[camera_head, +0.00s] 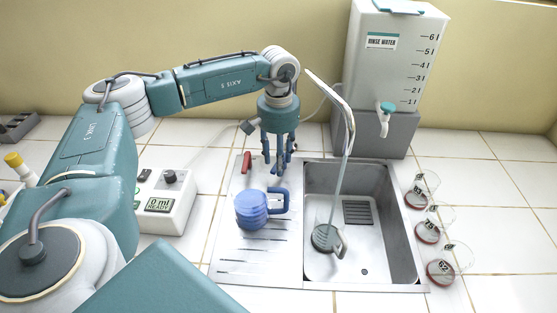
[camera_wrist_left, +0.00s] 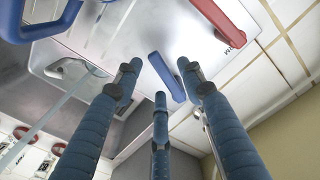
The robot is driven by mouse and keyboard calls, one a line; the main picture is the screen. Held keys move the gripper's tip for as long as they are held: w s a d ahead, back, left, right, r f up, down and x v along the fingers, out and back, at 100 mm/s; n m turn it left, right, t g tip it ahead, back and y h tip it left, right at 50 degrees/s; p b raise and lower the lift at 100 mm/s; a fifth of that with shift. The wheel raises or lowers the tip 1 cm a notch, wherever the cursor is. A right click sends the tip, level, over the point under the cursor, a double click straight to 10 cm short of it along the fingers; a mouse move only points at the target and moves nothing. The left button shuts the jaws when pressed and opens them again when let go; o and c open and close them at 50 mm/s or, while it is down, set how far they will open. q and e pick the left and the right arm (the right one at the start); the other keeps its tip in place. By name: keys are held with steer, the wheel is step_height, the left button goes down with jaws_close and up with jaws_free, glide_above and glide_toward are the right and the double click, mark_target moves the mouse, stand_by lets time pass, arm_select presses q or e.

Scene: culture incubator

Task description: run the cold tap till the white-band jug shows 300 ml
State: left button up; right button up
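My left gripper (camera_head: 279,170) points down over the back of the steel drainer. Its fingers are spread with nothing between them. In the left wrist view the blue lever (camera_wrist_left: 166,77) lies just past the fingertips (camera_wrist_left: 160,85); no contact is evident. The red lever (camera_head: 247,163) is to its left in the head view. The curved spout (camera_head: 348,125) arches over the sink, and a thin pale stream (camera_head: 338,190) runs down from it to a grey jug (camera_head: 326,238) in the basin. I cannot make out its band or water level. My right gripper is not in view.
A blue jug (camera_head: 252,211) stands on the drainer (camera_head: 235,268), left of the basin (camera_head: 320,180). A white box reads "0 ml READY" (camera_head: 159,204). A rinse water tank (camera_head: 385,65) stands behind right; several glass dishes (camera_head: 428,232) line the sink's right side.

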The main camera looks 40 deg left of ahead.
arm_select(q)
step_height(320, 180, up, 11)
steer(key=shift+r, duration=0.2)
stand_by(7.3)
